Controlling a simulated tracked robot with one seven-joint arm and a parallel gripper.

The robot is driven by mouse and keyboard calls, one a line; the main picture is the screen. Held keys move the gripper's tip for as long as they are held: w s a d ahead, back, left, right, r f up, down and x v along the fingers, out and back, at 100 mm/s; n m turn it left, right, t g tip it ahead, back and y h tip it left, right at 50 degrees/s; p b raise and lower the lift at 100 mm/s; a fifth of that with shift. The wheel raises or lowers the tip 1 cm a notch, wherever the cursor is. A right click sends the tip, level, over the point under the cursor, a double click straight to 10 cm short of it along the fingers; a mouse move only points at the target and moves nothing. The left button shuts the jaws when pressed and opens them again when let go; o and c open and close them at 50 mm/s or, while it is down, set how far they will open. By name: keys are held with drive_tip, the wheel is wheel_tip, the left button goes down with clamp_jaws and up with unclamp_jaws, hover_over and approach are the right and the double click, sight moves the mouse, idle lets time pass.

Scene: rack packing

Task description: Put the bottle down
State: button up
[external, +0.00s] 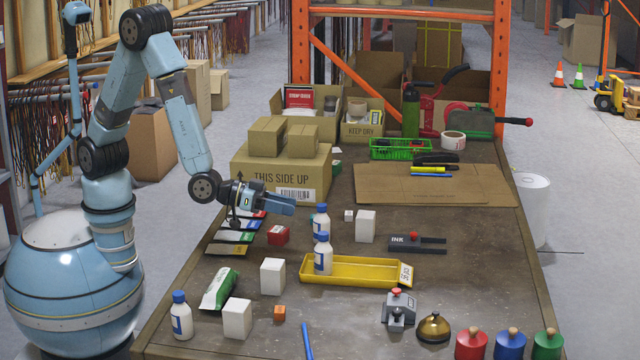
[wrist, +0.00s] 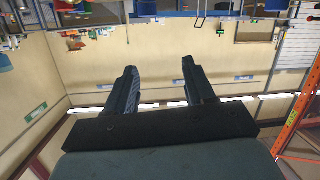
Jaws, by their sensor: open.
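Three white bottles with blue caps and labels show in the external view. One bottle (external: 323,258) stands upright in the left part of the yellow tray (external: 375,273). A second bottle (external: 320,218) stands upright just behind it, its lower part hidden by the first. A third bottle (external: 181,318) stands upright at the table's front left. My gripper (external: 291,203) is above the table, pointing right, its tips left of the second bottle's cap in the picture. In the wrist view my gripper (wrist: 158,66) has its fingers apart with nothing between them.
White boxes (external: 272,276), a green-and-white packet (external: 220,289) and a red cube (external: 278,235) stand around the tray. Cardboard boxes (external: 282,178) stand behind my gripper. Bare tabletop (external: 480,270) shows at right.

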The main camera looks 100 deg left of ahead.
drive_tip(key=s+a+r+m+g+h, duration=0.1)
drive_tip(key=s+a+r+g+h, duration=0.15)
drive_tip(key=s+a+r, duration=0.5)
drive_tip(key=s+a+r+m+g+h, duration=0.1)
drive_tip(key=s+a+r+g, duration=0.3)
drive_tip(key=r, duration=0.6)
drive_tip(key=s+a+r+g, duration=0.1)
drive_tip(key=s+a, duration=0.2)
drive_tip(key=s, duration=0.6)
drive_tip(key=s+a+r+g+y, duration=0.1)
drive_tip(key=s+a, duration=0.2)
drive_tip(key=s, duration=0.6)
drive_tip(key=s+a+r+g+y, duration=0.1)
drive_tip(key=s+a, duration=0.3)
drive_tip(key=s, duration=0.5)
drive_tip(key=shift+s+r, duration=0.15)
drive_tip(key=shift+r, duration=0.1)
drive_tip(key=shift+y, duration=0.25)
